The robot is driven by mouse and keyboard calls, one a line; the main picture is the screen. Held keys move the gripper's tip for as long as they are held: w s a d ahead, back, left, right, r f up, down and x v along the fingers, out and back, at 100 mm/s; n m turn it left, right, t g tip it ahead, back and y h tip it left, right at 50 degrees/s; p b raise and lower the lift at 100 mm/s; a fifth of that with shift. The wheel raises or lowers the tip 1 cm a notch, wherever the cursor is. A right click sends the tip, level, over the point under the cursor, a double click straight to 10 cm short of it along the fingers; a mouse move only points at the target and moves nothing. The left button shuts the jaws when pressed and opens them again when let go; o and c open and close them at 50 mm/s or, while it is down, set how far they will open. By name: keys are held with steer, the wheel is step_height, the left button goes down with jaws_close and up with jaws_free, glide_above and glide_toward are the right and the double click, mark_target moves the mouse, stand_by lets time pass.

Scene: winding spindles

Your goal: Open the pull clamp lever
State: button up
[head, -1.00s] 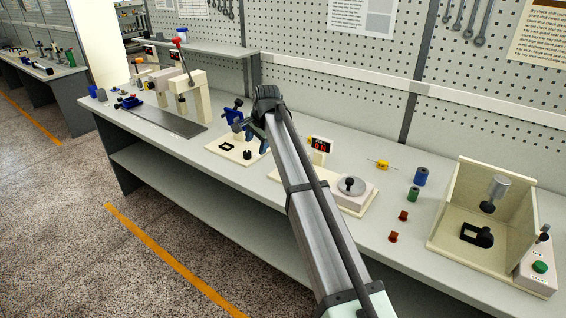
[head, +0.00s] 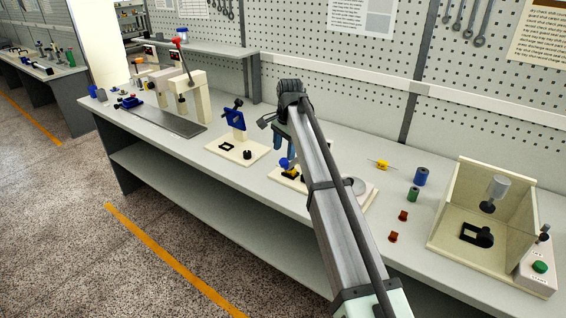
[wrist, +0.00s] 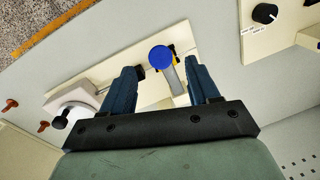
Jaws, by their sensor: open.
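A blue round knob (wrist: 162,56) with a grey bar (wrist: 172,82) and yellow parts beside it sits on a beige base plate in the wrist view; it looks like the pull clamp lever. My gripper (head: 288,160) is open and points down over this fixture. In the wrist view, the gripper (wrist: 164,72) has its fingers apart, with the knob between and slightly beyond their tips. I cannot tell whether a finger touches it.
A beige fixture with a blue bracket (head: 237,118) stands to the left. A grey spindle box with a black knob (wrist: 60,122) shares the lever's base. Green and blue spools (head: 421,176) and red pieces (head: 403,215) lie right. A walled fixture (head: 456,205) stands far right.

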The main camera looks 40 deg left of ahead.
mark_target(283, 162)
steer(key=shift+a+f, duration=0.2)
steer(key=shift+f, duration=1.35)
steer(key=shift+a+f, duration=0.2)
steer(key=shift+f, duration=1.3)
jaws_close()
